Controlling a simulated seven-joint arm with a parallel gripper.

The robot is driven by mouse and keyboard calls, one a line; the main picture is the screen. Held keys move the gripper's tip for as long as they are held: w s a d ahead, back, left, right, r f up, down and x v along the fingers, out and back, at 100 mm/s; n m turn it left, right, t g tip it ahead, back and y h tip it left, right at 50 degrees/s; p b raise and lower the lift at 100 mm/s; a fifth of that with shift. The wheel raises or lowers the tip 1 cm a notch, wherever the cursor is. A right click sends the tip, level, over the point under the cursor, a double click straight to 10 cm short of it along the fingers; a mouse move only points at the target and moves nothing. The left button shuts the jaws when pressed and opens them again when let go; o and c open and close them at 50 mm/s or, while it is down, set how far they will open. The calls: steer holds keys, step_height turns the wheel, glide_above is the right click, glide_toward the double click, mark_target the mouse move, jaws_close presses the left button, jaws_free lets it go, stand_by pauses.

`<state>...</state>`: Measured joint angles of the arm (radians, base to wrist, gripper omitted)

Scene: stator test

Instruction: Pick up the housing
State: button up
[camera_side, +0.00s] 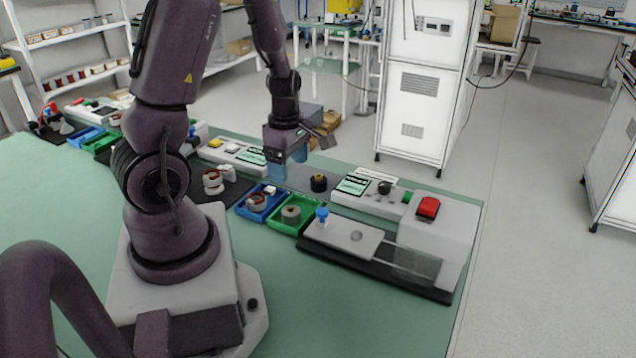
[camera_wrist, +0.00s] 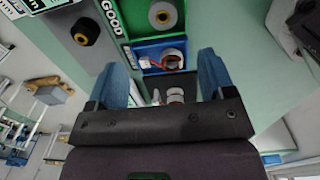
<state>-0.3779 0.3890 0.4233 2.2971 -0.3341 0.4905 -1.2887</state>
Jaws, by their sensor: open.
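My gripper (camera_side: 288,164) is open and empty, with blue fingers pointing down above the back of the bench; the wrist view shows it too (camera_wrist: 165,80). Several round parts could be the housing, and I cannot tell which is. A grey cylinder with a hole (camera_side: 291,213) stands in the green tray; it also shows in the wrist view (camera_wrist: 163,14). A copper-coloured ring part (camera_side: 257,201) lies in the blue tray, also in the wrist view (camera_wrist: 173,58).
The green tray (camera_side: 310,226) and blue tray (camera_side: 240,212) sit side by side. A test station with a red button (camera_side: 428,207) and a blue-knobbed plate (camera_side: 340,240) stands right. A red-and-white part (camera_side: 212,182) is on a black mat. The front bench is clear.

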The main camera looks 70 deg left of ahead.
steer(key=m+g+y, duration=0.1)
steer(key=m+y, duration=0.3)
steer(key=m, duration=0.2)
glide_toward(319, 176)
steer(key=x, duration=0.4)
steer(key=shift+w+f, duration=0.1)
steer(key=shift+f, duration=0.1)
steer(key=shift+x, duration=2.95)
steer(key=shift+a+r, duration=0.1)
steer(key=c, duration=1)
